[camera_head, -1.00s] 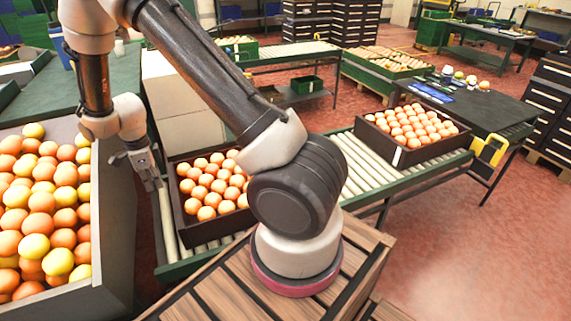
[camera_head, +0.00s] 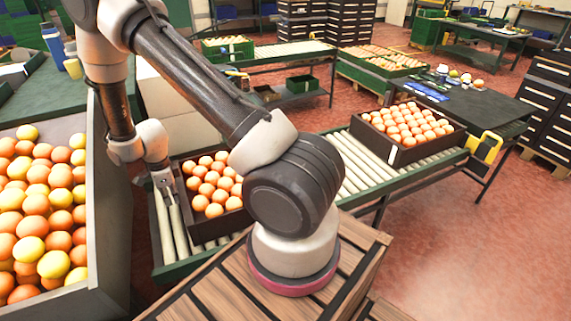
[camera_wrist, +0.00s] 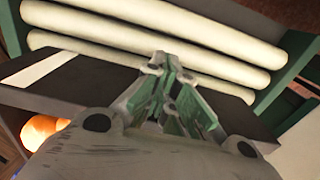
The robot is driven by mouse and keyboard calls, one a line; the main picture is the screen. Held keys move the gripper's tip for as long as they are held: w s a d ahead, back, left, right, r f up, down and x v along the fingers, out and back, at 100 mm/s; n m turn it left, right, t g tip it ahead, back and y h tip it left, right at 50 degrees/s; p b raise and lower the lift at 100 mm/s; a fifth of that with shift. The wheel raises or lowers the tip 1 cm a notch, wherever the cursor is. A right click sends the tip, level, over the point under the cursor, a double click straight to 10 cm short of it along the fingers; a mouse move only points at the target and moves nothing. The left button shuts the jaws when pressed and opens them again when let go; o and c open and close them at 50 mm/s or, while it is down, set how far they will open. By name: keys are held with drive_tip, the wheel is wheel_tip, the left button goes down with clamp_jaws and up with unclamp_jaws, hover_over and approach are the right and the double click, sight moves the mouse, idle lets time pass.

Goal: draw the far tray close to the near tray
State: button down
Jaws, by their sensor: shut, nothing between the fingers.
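The left tray (camera_head: 222,229) is the nearer one in the head view, partly hidden behind my arm. The right tray (camera_head: 398,156) is farther off, with a gap between them that my arm partly hides. My gripper (camera_head: 171,201) is shut and empty, low at the left end wall of the left tray. In the wrist view my gripper (camera_wrist: 165,72) points down across that tray's dark wall (camera_wrist: 90,85), which bears a white strip. Whether the fingers touch the wall is not clear.
Bare conveyor rollers (camera_head: 366,170) lie beside the right tray, and more bare rollers (camera_wrist: 150,35) show beyond the wall in the wrist view. A large bin (camera_head: 108,215) of oranges and yellow fruit stands close on the left. A dark table (camera_head: 480,108) adjoins the conveyor's right end.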

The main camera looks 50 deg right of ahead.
drive_tip(key=s+d, duration=0.4)
drive_tip(key=d, duration=0.7)
drive_tip(key=s+d, duration=0.5)
drive_tip(key=d, duration=0.7)
drive_tip(key=s+d, duration=0.5)
drive_tip(key=d, duration=0.7)
drive_tip(key=shift+s, duration=0.25)
drive_tip(key=shift+w+a, duration=0.25)
drive_tip(key=shift+a, duration=0.4)
drive_tip(key=shift+w+a, duration=0.25)
drive_tip(key=shift+a, duration=0.35)
wheel_tip(320, 180, up, 12)
drive_tip(key=shift+r, duration=0.1)
drive_tip(key=shift+s+a+n, duration=0.15)
drive_tip(key=shift+n, duration=0.35)
drive_tip(key=s+a+r+n+t, duration=0.1)
drive_tip(key=s+a+r+n, duration=0.3)
drive_tip(key=a+r+n, duration=0.3)
drive_tip(key=s+a+r+n+t, duration=0.2)
drive_tip(key=s+a+r+n, duration=0.3)
drive_tip(key=r, duration=0.7)
drive_tip(key=s+a+r+n+t, duration=0.1)
drive_tip(key=s+a+r+n, duration=0.4)
drive_tip(key=a+r+n, duration=0.4)
drive_tip(key=shift+s+a+r, duration=0.25)
drive_tip(key=shift+a, duration=0.05)
